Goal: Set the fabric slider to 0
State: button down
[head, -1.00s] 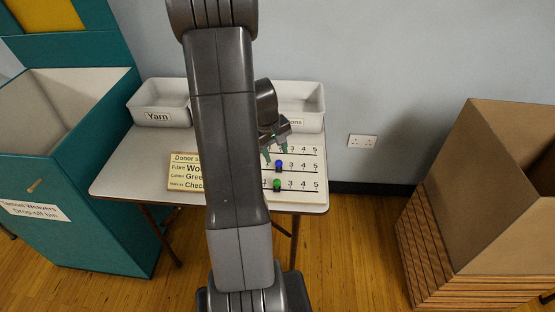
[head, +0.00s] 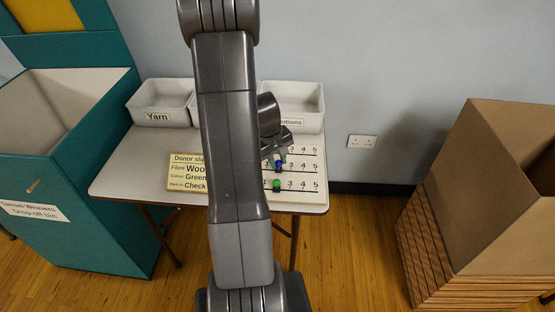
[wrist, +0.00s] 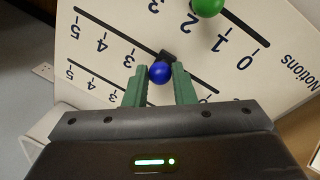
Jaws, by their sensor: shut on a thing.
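A pale slider board (head: 313,197) lies on the table, with three numbered rows. The middle row carries a blue knob (wrist: 159,72), near the 2 position; it also shows in the head view (head: 278,166). The label of that row is hidden. My gripper (wrist: 159,78) has its green fingers on either side of the blue knob and is shut on it. A green knob (wrist: 207,6) sits on the row marked Notions, near 2; the head view shows it in the front row (head: 277,185). The top row's knob is not visible.
A donor slip sign (head: 187,172) stands left of the board, partly behind my arm. White bins, one a Yarn bin (head: 160,103) and one a Notions bin (head: 296,108), line the table's back. A teal drop-off bin (head: 70,215) stands left; a cardboard box (head: 500,190) stands right.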

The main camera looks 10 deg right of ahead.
jog(key=a, duration=0.2)
jog(key=w+a+b, duration=0.1)
jog(key=a, duration=0.2)
jog(key=w+a, duration=0.1)
jog(key=a, duration=0.2)
jog(key=shift+w, duration=0.2)
jog(key=c, duration=1.4)
grip_release()
jog(key=shift+c, duration=0.2)
jog(key=shift+o, duration=1)
jog(key=shift+a, duration=0.15)
notch_tip(320, 180, up, 14)
jog(key=a, duration=0.2)
jog(key=shift+s+a+f, duration=0.2)
jog(key=shift+s, duration=0.2)
